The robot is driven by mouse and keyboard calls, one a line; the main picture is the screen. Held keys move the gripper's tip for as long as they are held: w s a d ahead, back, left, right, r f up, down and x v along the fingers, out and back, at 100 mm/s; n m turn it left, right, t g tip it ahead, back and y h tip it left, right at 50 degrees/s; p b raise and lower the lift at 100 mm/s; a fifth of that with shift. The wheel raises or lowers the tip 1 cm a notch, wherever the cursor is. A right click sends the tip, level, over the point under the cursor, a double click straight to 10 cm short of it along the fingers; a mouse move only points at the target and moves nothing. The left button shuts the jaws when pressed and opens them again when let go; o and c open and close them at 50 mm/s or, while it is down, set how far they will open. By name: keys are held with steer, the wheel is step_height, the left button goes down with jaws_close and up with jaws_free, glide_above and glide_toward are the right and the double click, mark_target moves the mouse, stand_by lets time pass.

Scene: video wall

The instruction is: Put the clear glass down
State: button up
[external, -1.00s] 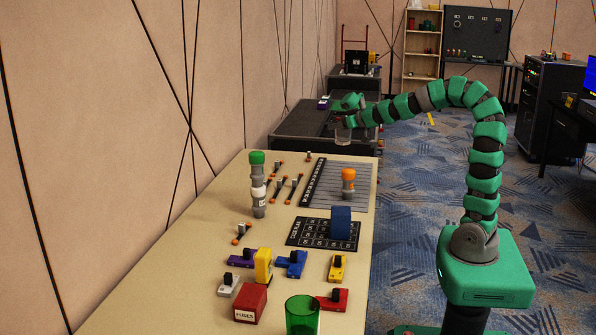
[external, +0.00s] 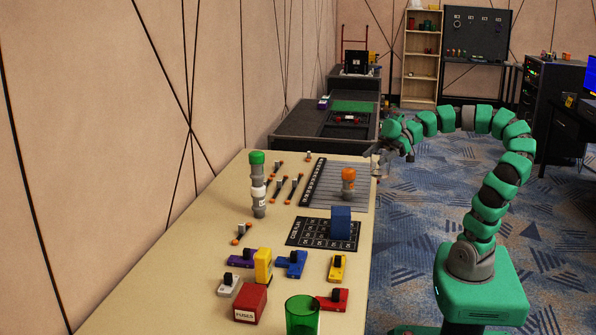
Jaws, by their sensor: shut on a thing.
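My gripper (external: 381,152) is at the far right edge of the tan table, at the end of my green segmented arm. It is shut on the clear glass (external: 384,168), which shows only faintly below the fingers. The glass is small and see-through here, so its exact tilt is hard to tell. It appears just beyond the table's right edge, over the carpet side. I cannot tell its height against the tabletop.
The tan table (external: 190,270) holds a green glass (external: 302,315), a red fuses box (external: 250,303), a blue block (external: 341,222) on a dark grid, an orange-topped piece (external: 348,181), a tall green-capped stack (external: 258,184) and coloured switches. A dark case (external: 300,142) stands behind.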

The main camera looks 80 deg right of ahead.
steer(key=shift+s+a+f+n+g+y, duration=0.25)
steer(key=shift+s+a+f, duration=0.25)
steer(key=shift+s, duration=0.1)
steer(key=shift+s+a+f+n+g+y, duration=0.25)
steer(key=shift+s+a+f, duration=0.15)
steer(key=shift+s, duration=0.2)
step_height(320, 180, down, 10)
steer(key=shift+w+d+f+p, duration=0.5)
steer(key=shift+w+f+p, duration=0.35)
steer(key=shift+w, duration=1.8)
steer(key=shift+w+d+f+p, duration=0.45)
steer(key=shift+w+f+p, duration=0.4)
steer(key=shift+w, duration=1.85)
steer(key=shift+w+d+f+p, duration=0.55)
steer(key=shift+w+f, duration=0.5)
steer(key=shift+w, duration=1.6)
steer(key=shift+f, duration=0.15)
steer(key=o, duration=1.2)
steer(key=shift+c, duration=0.2)
